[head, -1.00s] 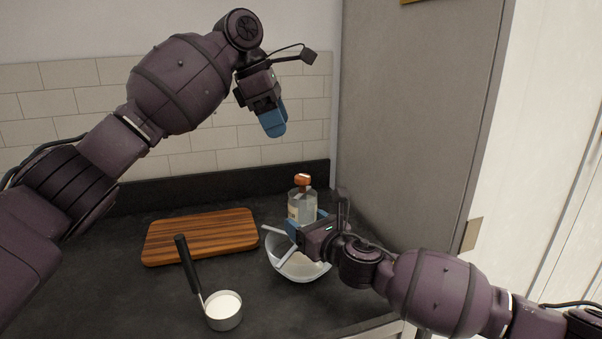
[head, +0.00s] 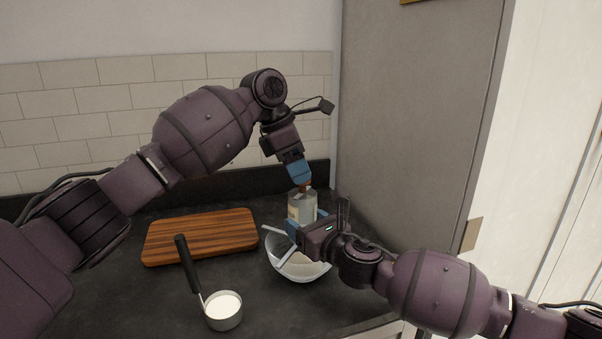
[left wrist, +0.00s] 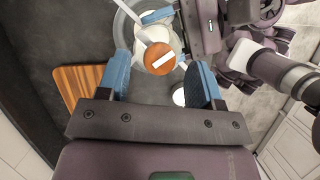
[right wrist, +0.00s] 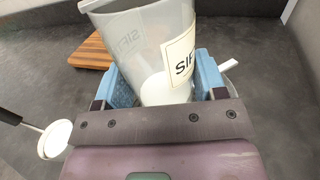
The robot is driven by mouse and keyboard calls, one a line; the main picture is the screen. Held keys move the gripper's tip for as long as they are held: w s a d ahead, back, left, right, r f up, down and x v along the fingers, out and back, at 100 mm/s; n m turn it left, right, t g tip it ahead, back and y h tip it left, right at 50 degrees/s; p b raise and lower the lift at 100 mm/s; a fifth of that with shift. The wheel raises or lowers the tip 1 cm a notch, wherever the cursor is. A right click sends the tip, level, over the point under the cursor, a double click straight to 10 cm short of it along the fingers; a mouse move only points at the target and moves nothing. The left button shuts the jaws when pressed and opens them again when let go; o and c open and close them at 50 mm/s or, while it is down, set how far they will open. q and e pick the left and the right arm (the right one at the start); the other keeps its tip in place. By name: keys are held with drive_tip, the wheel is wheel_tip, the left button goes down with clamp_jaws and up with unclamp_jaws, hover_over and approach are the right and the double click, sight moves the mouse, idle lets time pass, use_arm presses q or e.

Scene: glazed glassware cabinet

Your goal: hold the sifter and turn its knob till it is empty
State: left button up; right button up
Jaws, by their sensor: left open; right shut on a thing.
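The sifter (head: 303,208) is a clear container with a pale label. It stands upright over the glass bowl (head: 318,271). My right gripper (head: 294,228) is shut on its side; in the right wrist view, blue fingers flank the sifter (right wrist: 122,35), and white powder shows low inside it. Its round orange-brown knob (left wrist: 160,60) has a white stripe and lies between the fingers of my left gripper in the left wrist view. My left gripper (head: 300,176) is open, pointing down at the sifter's top. In the head view its fingers mostly hide the knob.
A metal cup (head: 223,311) of white powder with a black handle stands front left. A striped wooden board (head: 200,237) lies behind it. White bars (head: 277,246) show at the bowl. A tall grey cabinet side (head: 415,120) rises at the right.

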use_arm(q)
drive_tip(key=shift+x, duration=0.85)
drive_tip(key=c, duration=0.9)
